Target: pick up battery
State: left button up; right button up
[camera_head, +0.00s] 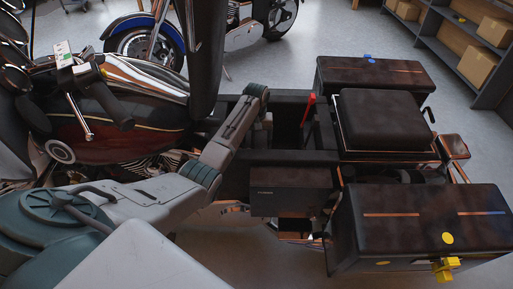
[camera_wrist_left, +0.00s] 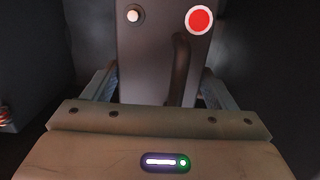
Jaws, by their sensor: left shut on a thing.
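The battery (camera_wrist_left: 150,55) is a dark grey box in the left wrist view, with a red round cap, a smaller pale round cap and a black curved strap or cable on its face. My left gripper (camera_wrist_left: 160,88) is shut on it, with one finger at each side. In the head view my left arm reaches over the open bay (camera_head: 290,128) in the middle of the motorcycle. The fingers and battery are not clearly visible there, being dark and partly hidden by my wrist. My right gripper is not in view.
Dark walls surround the battery in the wrist view. A red upright piece (camera_head: 308,108) stands by the bay. To the right are a black seat (camera_head: 382,120) and two side cases (camera_head: 375,75), (camera_head: 425,225). The fuel tank (camera_head: 110,115) lies left. Shelves stand behind.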

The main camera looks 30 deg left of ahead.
pick_arm(q)
jog(key=shift+w+r, duration=0.1)
jog(key=shift+c, duration=1.2)
jog(key=shift+r, duration=0.1)
